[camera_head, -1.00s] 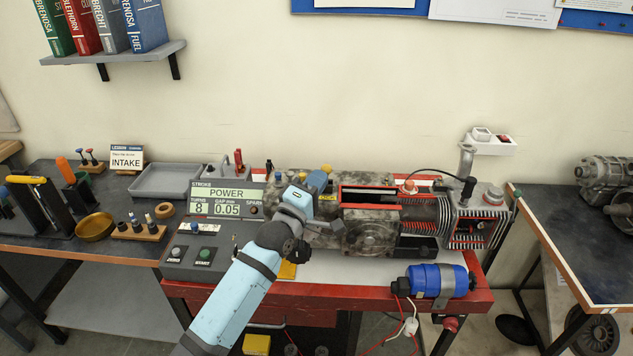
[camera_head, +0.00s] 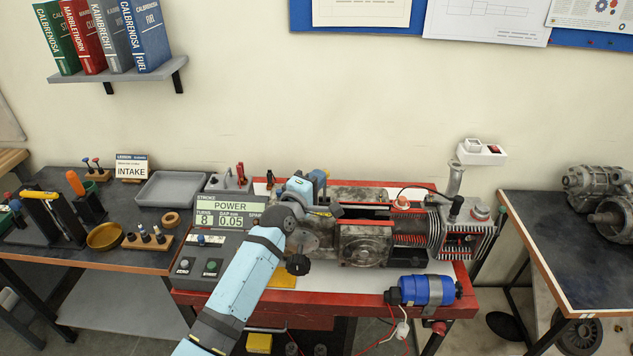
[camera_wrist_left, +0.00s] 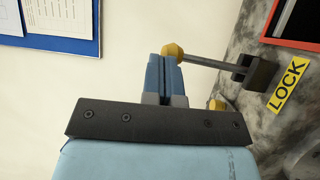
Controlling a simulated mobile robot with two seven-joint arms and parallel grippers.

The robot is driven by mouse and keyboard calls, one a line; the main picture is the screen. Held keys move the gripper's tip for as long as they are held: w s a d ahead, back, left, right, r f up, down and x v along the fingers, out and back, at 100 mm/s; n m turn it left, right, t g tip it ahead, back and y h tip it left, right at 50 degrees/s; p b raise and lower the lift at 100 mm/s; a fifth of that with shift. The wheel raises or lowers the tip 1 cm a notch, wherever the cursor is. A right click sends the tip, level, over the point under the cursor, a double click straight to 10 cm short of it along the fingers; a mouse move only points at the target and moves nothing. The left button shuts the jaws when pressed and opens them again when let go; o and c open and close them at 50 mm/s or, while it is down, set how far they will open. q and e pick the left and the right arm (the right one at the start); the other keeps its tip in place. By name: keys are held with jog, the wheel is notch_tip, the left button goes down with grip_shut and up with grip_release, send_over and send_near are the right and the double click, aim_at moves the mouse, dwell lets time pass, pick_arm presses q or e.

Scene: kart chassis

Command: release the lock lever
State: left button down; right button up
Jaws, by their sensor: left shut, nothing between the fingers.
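The lock lever (camera_wrist_left: 205,62) is a thin grey rod with a yellow knob (camera_wrist_left: 172,50), running to a dark pivot block (camera_wrist_left: 258,72) on the engine. A yellow LOCK label (camera_wrist_left: 288,85) lies beside the block. My left gripper (camera_wrist_left: 165,62) is shut and empty. Its blue fingertips are right at the knob, which overlaps them in the left wrist view; I cannot tell whether they touch. In the head view my left gripper (camera_head: 319,178) is above the left end of the engine (camera_head: 365,243). My right gripper is not in view.
The control panel (camera_head: 228,215), reading POWER, stands left of the engine. A blue cylindrical unit (camera_head: 428,290) lies at the red bench's front right. A grey tray (camera_head: 145,190) and small tools are on the left bench. Another machine part (camera_head: 600,190) sits on the right bench.

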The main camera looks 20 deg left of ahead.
pick_arm(q)
jog(key=shift+w+a+b, duration=0.2)
jog(key=shift+w+a, duration=0.05)
jog(key=shift+w, duration=0.65)
jog(key=shift+w+a+b, duration=0.2)
jog(key=shift+w+a, duration=0.05)
jog(key=shift+w, duration=0.75)
